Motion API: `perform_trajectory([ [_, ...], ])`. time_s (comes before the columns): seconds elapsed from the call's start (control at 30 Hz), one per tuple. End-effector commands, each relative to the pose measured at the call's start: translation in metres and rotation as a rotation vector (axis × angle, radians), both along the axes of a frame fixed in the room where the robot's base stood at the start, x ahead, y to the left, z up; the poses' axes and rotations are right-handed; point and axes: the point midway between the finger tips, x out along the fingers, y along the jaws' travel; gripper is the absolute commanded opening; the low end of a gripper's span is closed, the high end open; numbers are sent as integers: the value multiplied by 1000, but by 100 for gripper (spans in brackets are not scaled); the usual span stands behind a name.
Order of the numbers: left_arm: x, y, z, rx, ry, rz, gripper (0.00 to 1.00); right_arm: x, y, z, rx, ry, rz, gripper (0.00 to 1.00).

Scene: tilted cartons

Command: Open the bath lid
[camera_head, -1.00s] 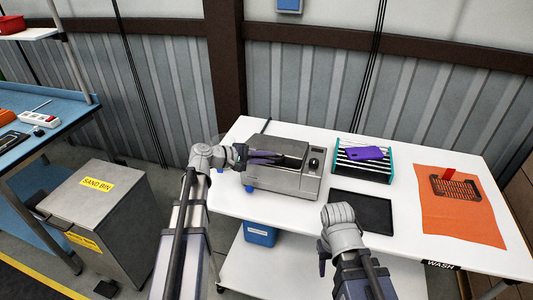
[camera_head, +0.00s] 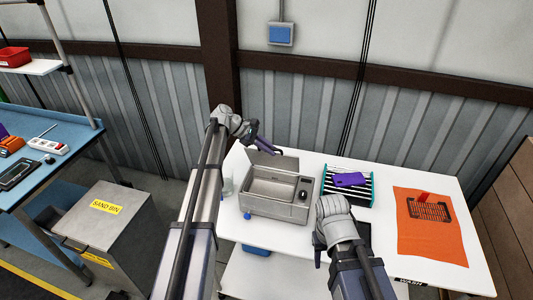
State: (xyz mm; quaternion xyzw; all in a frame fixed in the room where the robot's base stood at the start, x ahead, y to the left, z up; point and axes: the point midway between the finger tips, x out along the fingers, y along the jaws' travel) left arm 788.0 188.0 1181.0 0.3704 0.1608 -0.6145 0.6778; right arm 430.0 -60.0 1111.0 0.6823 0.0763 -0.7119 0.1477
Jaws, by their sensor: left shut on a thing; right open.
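The metal bath (camera_head: 270,208) stands on the white table, and its basin is uncovered. Its lid (camera_head: 266,160) is tilted up at the rear of the bath. My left gripper (camera_head: 268,146) is above the lid, with its fingers at the lid's upper edge, shut on it; the exact contact is small and hard to see. My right gripper (camera_head: 320,243) is low at the table's front, right of the bath, open and partly hidden by my own wrist.
A striped rack (camera_head: 348,187) with a purple item (camera_head: 349,179) stands right of the bath. An orange cloth (camera_head: 425,235) with a dark basket (camera_head: 430,210) lies further right. A sand bin (camera_head: 108,220) stands left.

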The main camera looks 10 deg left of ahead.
Motion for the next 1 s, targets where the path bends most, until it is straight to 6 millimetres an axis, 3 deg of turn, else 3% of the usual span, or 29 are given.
perform_trajectory([
  [0.1, 21, 0, 10, 1, 0, 0, 0, 0, 0, 10, 0, 0, -1, 50],
  [0.4, 54, -1, 18, 0, -1, 1, 0, 0, 0, 18, 0, 1, 0, 50],
  [0.67, 66, -2, 20, -1, -3, 1, 0, 0, 0, 20, 0, 1, 1, 50],
  [1.0, 68, -2, 21, -1, -3, 1, 0, 0, 0, 21, 0, 1, 1, 50],
])
